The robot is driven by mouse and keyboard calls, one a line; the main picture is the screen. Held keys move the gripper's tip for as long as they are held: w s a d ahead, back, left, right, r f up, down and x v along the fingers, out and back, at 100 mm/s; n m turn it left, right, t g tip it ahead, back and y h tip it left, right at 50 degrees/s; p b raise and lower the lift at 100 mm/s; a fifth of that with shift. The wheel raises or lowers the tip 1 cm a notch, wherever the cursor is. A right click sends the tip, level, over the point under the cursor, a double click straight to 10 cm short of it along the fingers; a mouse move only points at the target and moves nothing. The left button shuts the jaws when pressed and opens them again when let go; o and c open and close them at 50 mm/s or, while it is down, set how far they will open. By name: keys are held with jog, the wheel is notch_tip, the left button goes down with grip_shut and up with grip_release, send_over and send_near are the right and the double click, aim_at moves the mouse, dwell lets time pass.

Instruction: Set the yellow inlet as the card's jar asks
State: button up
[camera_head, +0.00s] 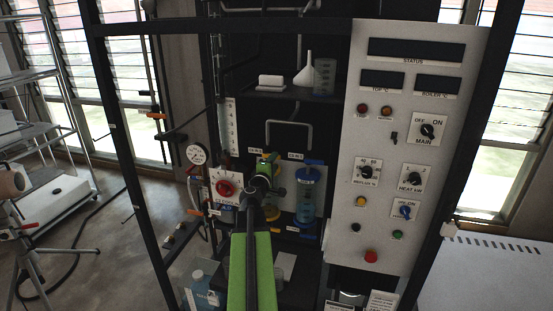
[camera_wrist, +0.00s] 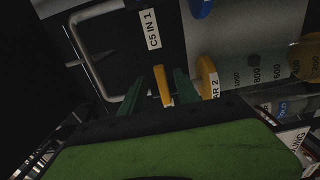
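In the wrist view a yellow handle (camera_wrist: 162,86) stands beside a label reading "C5 IN 1" (camera_wrist: 151,30). My gripper (camera_wrist: 160,90) has its two dark green fingers apart, one on each side of this handle, with a visible gap on the left. A second yellow rounded part (camera_wrist: 207,77) lies just right of the fingers, by a label ending "AR 2". In the head view my gripper (camera_head: 266,170) is in front of the jars and hides much of the inlet. A blue-lidded jar (camera_head: 306,202) stands to its right. White cards (camera_head: 382,302) at the bottom are too small to read.
A blue handle (camera_wrist: 200,7) and a graduated vessel are close by in the wrist view. A bent metal pipe (camera_wrist: 88,50) is left of the fingers. In the head view a control panel (camera_head: 400,225) stands right, a red knob (camera_head: 226,187) left, and a shelf with a funnel (camera_head: 307,70) above.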

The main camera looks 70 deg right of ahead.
jog(key=shift+w+d, duration=0.2)
jog(key=shift+d, duration=0.55)
jog(key=shift+w+d, duration=0.15)
jog(key=shift+d, duration=0.55)
jog(key=shift+w+d, duration=0.2)
jog(key=shift+d, duration=0.55)
grip_shut()
